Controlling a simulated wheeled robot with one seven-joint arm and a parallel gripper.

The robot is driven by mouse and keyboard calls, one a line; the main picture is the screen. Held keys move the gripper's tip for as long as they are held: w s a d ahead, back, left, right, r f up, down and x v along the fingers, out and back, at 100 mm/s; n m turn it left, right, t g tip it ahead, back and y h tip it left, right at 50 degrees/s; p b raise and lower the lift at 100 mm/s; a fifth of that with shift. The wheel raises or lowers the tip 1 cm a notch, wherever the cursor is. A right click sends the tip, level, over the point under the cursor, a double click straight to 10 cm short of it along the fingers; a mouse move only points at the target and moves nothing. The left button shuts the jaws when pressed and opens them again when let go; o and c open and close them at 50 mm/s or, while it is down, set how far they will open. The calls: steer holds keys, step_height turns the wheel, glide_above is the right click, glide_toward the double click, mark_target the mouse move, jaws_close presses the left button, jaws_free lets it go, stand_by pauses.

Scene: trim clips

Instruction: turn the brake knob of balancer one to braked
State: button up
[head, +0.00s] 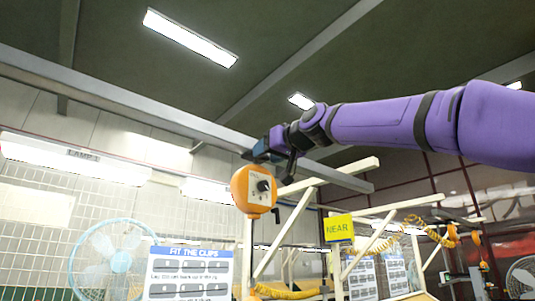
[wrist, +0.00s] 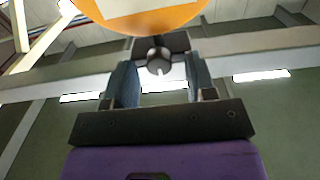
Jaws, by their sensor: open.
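An orange round balancer (head: 241,190) hangs near the middle of the head view. A pale plate on its front carries a black brake knob (head: 263,185); its setting is too small to read. My gripper (head: 262,151) is just above the balancer, at the end of the purple arm coming from the right. In the wrist view my gripper (wrist: 161,82) is open, with a dark round fitting (wrist: 158,60) showing between or beyond the fingers. I cannot tell whether it touches them. The orange balancer (wrist: 180,18) and part of its pale plate fill the top edge there.
A long grey beam (head: 120,98) runs overhead behind my gripper. A yellow NEAR sign (head: 339,228) hangs to the right on a pale frame. A clip board sign (head: 188,273) and a light blue fan (head: 103,252) stand lower left. A yellow coiled hose (head: 390,238) hangs at right.

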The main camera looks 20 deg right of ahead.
steer(key=shift+w, duration=0.2)
steer(key=c, duration=0.9)
